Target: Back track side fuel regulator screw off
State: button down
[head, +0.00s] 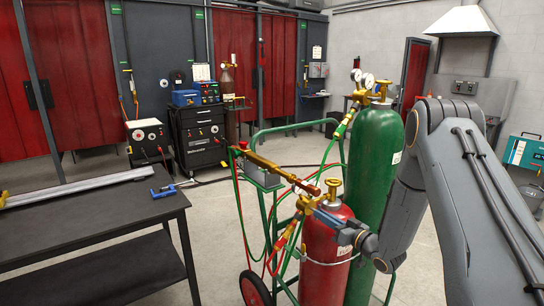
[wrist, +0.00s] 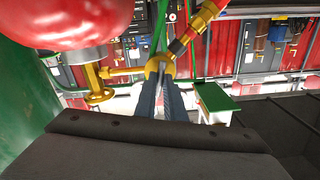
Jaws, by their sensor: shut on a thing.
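The red fuel cylinder (head: 326,250) stands at the front of a green cart, with a brass valve and handwheel (head: 333,186) on top. The brass fuel regulator (head: 308,196) sits left of the valve. My gripper (head: 320,213) reaches in from the right in front of the cylinder's top. In the wrist view, my gripper's two fingers (wrist: 160,82) are close together on a round brass part, the regulator screw (wrist: 160,66). The fingers partly hide it, and its turn cannot be read. The red cylinder (wrist: 70,18) and its brass valve (wrist: 98,85) are at upper left.
A green cylinder (head: 372,160) with gauges stands right behind the red one. The green cart frame (head: 292,128) and red and green hoses surround the regulator closely. A dark workbench (head: 80,222) is at left. Open floor lies behind the cart.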

jog(key=n, duration=0.3)
jog(key=shift+n+b, duration=0.3)
jog(key=shift+b, duration=0.1)
jog(key=n+b, duration=0.1)
jog(key=n, duration=0.2)
jog(key=shift+n, duration=0.3)
jog(key=c, duration=1.8)
grip_release()
jog(key=shift+d, duration=0.1)
jog(key=shift+o, duration=0.2)
jog(key=shift+s, duration=0.1)
